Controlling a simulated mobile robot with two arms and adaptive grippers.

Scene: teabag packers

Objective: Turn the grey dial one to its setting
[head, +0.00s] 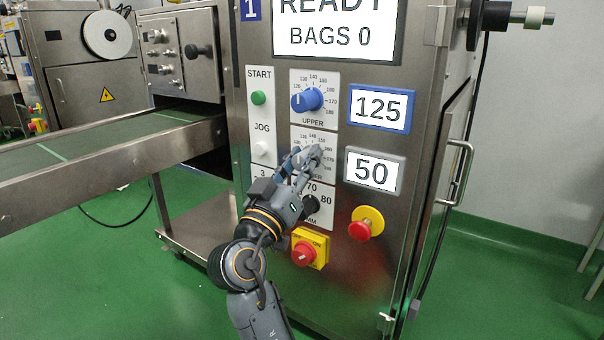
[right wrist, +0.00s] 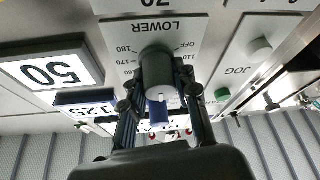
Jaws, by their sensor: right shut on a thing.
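The grey dial (right wrist: 158,74) sits on the plate marked LOWER and shows between my fingers in the right wrist view, where the panel appears upside down. In the head view my right gripper (head: 306,156) reaches up to that plate and covers much of the dial. My right gripper (right wrist: 158,97) is shut on the grey dial, one finger on each side. The display (head: 372,173) beside the LOWER plate reads 50; it also shows in the right wrist view (right wrist: 52,74). The dial's pointer is hard to make out. My left gripper is not in view.
The blue UPPER dial (head: 307,99) is just above, with a display (head: 380,108) reading 125. A green START button (head: 258,98) and white JOG button (head: 262,147) are to the left. A black knob (head: 311,205), red knob (head: 304,253) and red stop button (head: 361,229) are below.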

